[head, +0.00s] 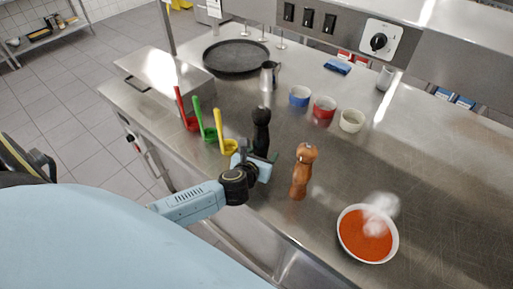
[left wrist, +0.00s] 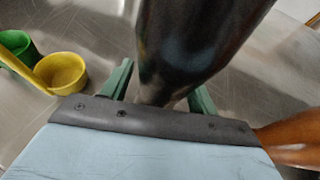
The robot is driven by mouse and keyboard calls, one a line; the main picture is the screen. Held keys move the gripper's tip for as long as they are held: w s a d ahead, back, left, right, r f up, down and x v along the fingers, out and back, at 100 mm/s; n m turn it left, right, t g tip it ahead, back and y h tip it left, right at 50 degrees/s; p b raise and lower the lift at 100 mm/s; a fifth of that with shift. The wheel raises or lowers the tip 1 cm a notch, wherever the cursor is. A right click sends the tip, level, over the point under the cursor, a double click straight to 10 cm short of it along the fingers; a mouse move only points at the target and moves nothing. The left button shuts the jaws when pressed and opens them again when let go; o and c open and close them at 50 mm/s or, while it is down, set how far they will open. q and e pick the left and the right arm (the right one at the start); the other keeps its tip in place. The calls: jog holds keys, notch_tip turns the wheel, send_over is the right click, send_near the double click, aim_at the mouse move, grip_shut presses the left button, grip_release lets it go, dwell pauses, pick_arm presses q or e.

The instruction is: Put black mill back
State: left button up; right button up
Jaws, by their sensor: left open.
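The black mill (head: 261,130) stands upright on the steel counter in the head view, between the yellow ladle and the wooden mill. My left gripper (head: 256,160) is at the mill's lower part, on its near side. In the left wrist view the black mill (left wrist: 190,45) fills the upper middle, and the green fingers of my left gripper (left wrist: 160,90) are open, one on either side of it. Whether either finger touches the mill I cannot tell. My right gripper is in neither view.
A wooden mill (head: 302,171) stands close on the right. A bowl of red soup (head: 345,238) steams further right. Red, green and yellow ladles (head: 229,146) are on the left. Small bowls (head: 324,108), a metal jug (head: 269,76) and a dark round pan (head: 236,56) stand behind.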

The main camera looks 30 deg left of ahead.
pick_arm(q)
jog(key=v, duration=1.2)
jog(key=shift+p, duration=0.35)
